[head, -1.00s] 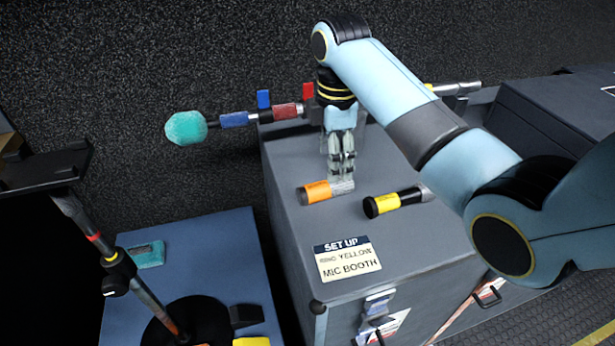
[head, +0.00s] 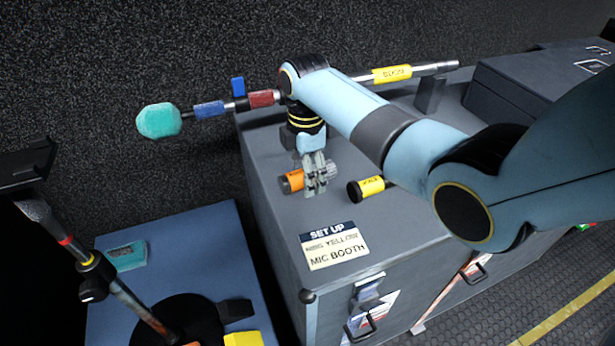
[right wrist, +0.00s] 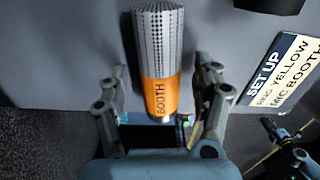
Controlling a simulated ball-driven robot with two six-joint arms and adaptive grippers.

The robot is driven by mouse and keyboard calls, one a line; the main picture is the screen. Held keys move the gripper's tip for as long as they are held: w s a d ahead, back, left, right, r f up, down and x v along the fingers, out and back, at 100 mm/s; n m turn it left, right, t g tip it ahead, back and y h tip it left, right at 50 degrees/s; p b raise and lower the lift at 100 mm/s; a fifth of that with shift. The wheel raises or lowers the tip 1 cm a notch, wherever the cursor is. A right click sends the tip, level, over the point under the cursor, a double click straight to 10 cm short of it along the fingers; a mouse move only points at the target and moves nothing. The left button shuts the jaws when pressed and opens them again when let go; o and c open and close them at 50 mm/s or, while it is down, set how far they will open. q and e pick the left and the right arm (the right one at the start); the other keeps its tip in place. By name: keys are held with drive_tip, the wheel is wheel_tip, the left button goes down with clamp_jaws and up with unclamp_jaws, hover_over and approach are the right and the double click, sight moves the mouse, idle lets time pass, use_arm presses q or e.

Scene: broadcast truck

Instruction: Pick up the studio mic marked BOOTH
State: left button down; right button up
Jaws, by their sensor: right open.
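The studio mic marked BOOTH (right wrist: 158,65) has an orange body and a silver mesh head. It lies on the grey case and also shows in the head view (head: 291,181), partly hidden by my right gripper. My right gripper (head: 316,188) is above the mic, pointing down. In the right wrist view its fingers (right wrist: 160,104) are open, one on each side of the mic's orange end, with gaps between fingers and mic.
A yellow-banded black mic (head: 368,188) lies close to the right. A label card (head: 334,246) reading SET UP, YELLOW, MIC BOOTH is on the grey case (head: 265,165). A boom pole with a teal foam tip (head: 158,121) runs behind. A blue case (head: 190,240) stands at left.

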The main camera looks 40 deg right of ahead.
drive_tip(key=c, duration=1.4)
drive_tip(key=shift+r, duration=0.1)
clamp_jaws()
